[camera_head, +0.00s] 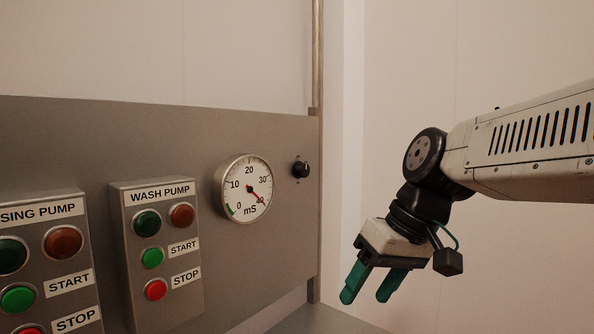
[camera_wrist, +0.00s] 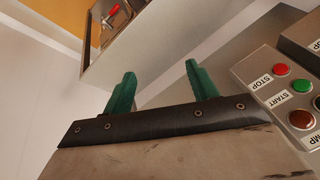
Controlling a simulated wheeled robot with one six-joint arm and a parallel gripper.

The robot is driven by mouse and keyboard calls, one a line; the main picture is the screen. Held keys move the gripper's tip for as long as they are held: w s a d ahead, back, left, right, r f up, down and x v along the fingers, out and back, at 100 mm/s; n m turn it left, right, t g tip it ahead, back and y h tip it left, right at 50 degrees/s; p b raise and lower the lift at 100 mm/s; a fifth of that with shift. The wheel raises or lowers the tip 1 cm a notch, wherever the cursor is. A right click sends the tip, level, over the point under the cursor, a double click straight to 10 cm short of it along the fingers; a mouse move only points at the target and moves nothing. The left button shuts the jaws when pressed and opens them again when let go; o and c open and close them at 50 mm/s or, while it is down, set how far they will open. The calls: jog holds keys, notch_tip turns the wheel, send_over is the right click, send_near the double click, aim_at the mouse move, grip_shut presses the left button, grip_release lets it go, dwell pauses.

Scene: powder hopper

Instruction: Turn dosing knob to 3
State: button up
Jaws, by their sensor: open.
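A small black knob (camera_head: 301,169) sits on the grey panel, right of the gauge and near the panel's right edge. It has no readable label, and its setting is too small to tell. No other knob that could be the dosing knob is in view. My gripper (camera_head: 366,290) is open and empty, with its green fingers pointing down, to the lower right of the knob and apart from it. The wrist view shows both green fingers of my gripper (camera_wrist: 160,72) spread with nothing between them. The black knob is not seen there.
A round mS gauge (camera_head: 247,188) and the WASH PUMP box (camera_head: 128,238) stand on the grey panel. A box ending in "SING PUMP" (camera_head: 50,229) is cut off at left. A red-handled part (camera_wrist: 113,12) shows in the wrist view. Pale wall lies behind my arm.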

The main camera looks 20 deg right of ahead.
jog(key=w+r+n+t+y, duration=0.25)
jog(key=w+r, duration=0.45)
jog(key=w, duration=0.6)
jog(key=n+t+y, duration=0.1)
jog(key=t+y, duration=0.2)
jog(key=t, duration=0.1)
send_near(306, 170)
jog(key=w+f, duration=0.1)
jog(key=x, duration=0.8)
jog(key=shift+s+a+r, duration=0.1)
jog(key=shift+a+r, duration=0.15)
jog(key=c, duration=1)
